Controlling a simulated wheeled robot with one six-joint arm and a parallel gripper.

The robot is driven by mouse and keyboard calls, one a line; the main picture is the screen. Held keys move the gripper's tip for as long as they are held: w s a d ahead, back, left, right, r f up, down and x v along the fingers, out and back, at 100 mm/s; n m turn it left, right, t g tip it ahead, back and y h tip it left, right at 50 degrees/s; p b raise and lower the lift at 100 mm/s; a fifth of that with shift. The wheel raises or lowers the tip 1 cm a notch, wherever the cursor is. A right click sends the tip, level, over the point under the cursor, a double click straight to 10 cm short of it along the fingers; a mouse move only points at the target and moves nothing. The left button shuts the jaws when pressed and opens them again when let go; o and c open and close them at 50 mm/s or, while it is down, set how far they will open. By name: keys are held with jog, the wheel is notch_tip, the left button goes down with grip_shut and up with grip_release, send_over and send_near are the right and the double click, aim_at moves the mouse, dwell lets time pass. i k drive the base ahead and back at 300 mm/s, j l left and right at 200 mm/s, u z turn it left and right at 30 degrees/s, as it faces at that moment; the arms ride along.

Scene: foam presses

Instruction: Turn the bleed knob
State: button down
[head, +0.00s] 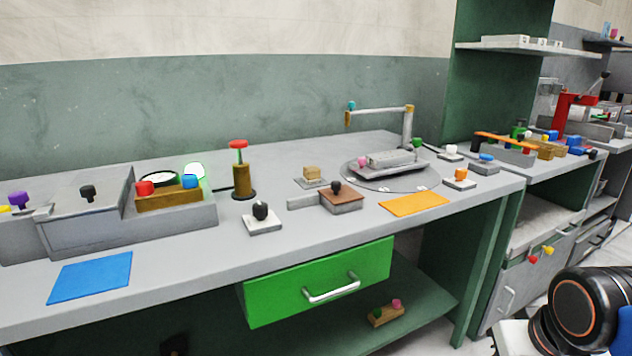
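No label marks which part is the bleed knob, so I cannot tell it for certain. A black knob (261,210) stands upright on a white square base at the bench's front edge. Another dark knob (336,187) sits on a brown block, an orange knob (460,173) on a white base at the right, and a black knob (88,192) on the grey box at the left. My gripper is not in view; only a part of my arm shows at the bottom right, apart from the bench.
The grey bench (200,255) carries a blue mat (90,277), an orange mat (414,204) and a round plate with a post and arm (380,112). A green drawer (318,283) with a white handle juts out below. A second bench stands at the right.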

aim_at(259, 208)
jog(key=u, duration=1.3)
jog(key=l+z, duration=0.15)
jog(key=z, duration=0.15)
